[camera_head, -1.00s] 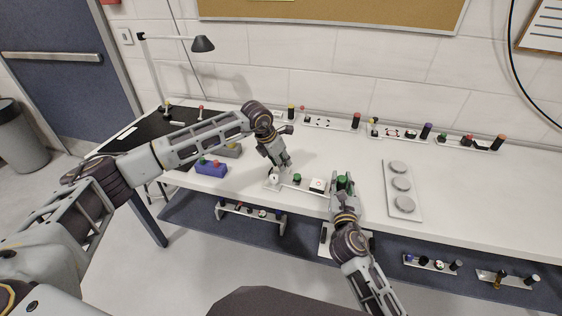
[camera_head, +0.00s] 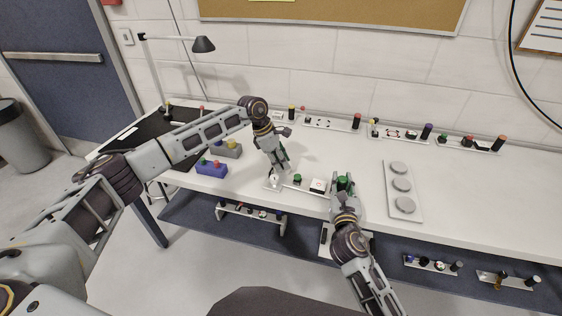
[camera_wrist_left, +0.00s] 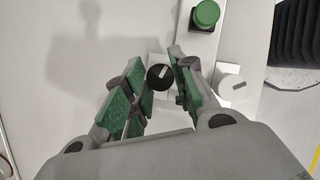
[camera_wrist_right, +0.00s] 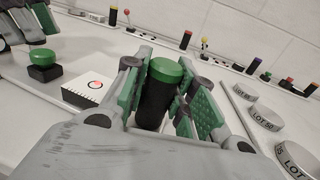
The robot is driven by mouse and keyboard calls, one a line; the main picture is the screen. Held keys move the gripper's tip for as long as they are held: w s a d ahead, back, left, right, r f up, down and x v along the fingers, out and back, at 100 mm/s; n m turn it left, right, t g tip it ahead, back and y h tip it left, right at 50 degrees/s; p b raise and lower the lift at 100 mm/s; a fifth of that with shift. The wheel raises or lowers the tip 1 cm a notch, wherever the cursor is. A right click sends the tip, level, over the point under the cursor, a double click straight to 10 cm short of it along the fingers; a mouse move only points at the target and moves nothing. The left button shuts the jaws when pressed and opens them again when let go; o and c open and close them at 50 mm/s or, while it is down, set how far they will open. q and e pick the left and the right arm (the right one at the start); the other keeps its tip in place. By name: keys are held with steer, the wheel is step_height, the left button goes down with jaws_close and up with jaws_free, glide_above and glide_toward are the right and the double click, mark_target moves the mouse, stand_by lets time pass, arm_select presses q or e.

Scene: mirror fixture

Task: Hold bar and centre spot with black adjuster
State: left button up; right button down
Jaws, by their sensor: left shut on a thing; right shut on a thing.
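The bar is a white plate (camera_wrist_left: 195,48) carrying a green button (camera_wrist_left: 206,14), a white knob (camera_wrist_left: 231,88) and a black adjuster knob (camera_wrist_left: 160,77) with a pale pointer line. My left gripper (camera_head: 274,171) is shut on the black adjuster, its fingers on both sides in the left wrist view. A white box with a red-ringed spot (camera_wrist_right: 95,84) stands near the bar's right end; whether the spot is centred is too small to tell. My right gripper (camera_head: 343,184) is shut on the green-capped black post (camera_wrist_right: 155,98) at that end.
A blue box with buttons (camera_head: 211,168) and a grey box (camera_head: 228,150) stand left of my left gripper. A plate with round grey discs (camera_head: 402,190) lies at right. Several other bars line the wall.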

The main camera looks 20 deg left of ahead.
arm_select(q)
steer(key=shift+w+m+g, duration=0.1)
steer(key=shift+m+g, duration=0.5)
steer(key=shift+m, duration=0.8)
steer(key=o, duration=1)
steer(key=shift+o, duration=0.2)
steer(key=shift+r, duration=0.1)
steer(key=v, duration=1.2)
steer(key=shift+a, duration=0.1)
